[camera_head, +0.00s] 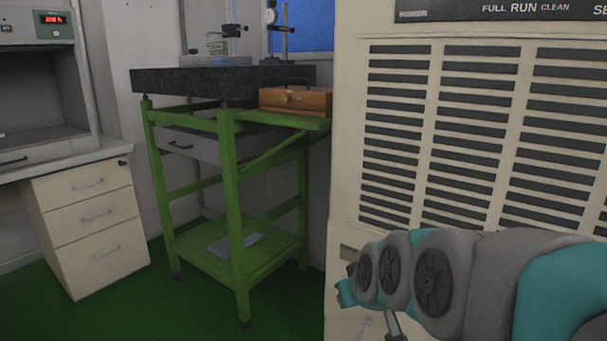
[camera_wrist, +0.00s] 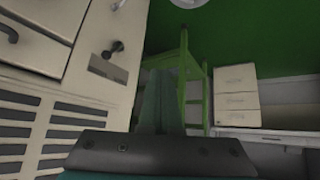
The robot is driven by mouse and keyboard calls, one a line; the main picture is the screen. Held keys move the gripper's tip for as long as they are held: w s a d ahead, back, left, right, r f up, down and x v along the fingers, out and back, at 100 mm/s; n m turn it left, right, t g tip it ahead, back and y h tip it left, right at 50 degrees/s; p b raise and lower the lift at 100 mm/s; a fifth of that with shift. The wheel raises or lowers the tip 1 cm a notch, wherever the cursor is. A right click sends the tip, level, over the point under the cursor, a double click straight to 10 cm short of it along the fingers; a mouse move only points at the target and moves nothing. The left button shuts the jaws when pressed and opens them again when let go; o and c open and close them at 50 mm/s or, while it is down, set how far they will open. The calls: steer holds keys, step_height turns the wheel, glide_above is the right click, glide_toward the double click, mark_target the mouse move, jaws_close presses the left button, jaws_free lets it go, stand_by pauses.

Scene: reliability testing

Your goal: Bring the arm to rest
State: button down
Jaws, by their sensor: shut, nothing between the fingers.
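My arm (camera_head: 480,275), grey and teal with round black joint covers, reaches in from the lower right of the head view. It is folded in front of the beige cabinet. In the wrist view, my gripper (camera_wrist: 160,102) points away from the camera, with its dark fingers together and nothing between them. It appears clear of the surfaces beyond. I cannot make out the fingertips in the head view.
A beige vented cabinet (camera_head: 474,54) stands close on the right. A green stand (camera_head: 231,165) bears a dark slab (camera_head: 190,80) and a wooden box (camera_head: 296,100). A drawer unit (camera_head: 90,215) stands left. Green floor (camera_head: 150,305) is open in front.

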steer(key=s+d+f+m+g, duration=0.1)
steer(key=s+d+f+g, duration=0.1)
steer(key=s, duration=0.6)
steer(key=s+d+f+m+g+h, duration=0.1)
steer(key=s+f+g, duration=0.3)
steer(key=s, duration=0.5)
steer(key=s+d+f+m+g+h, duration=0.1)
steer(key=s+d+f+g, duration=0.2)
steer(key=s, duration=0.6)
steer(key=shift+d+f+g, duration=0.4)
steer(key=shift+d+f, duration=0.2)
steer(key=shift+f, duration=0.25)
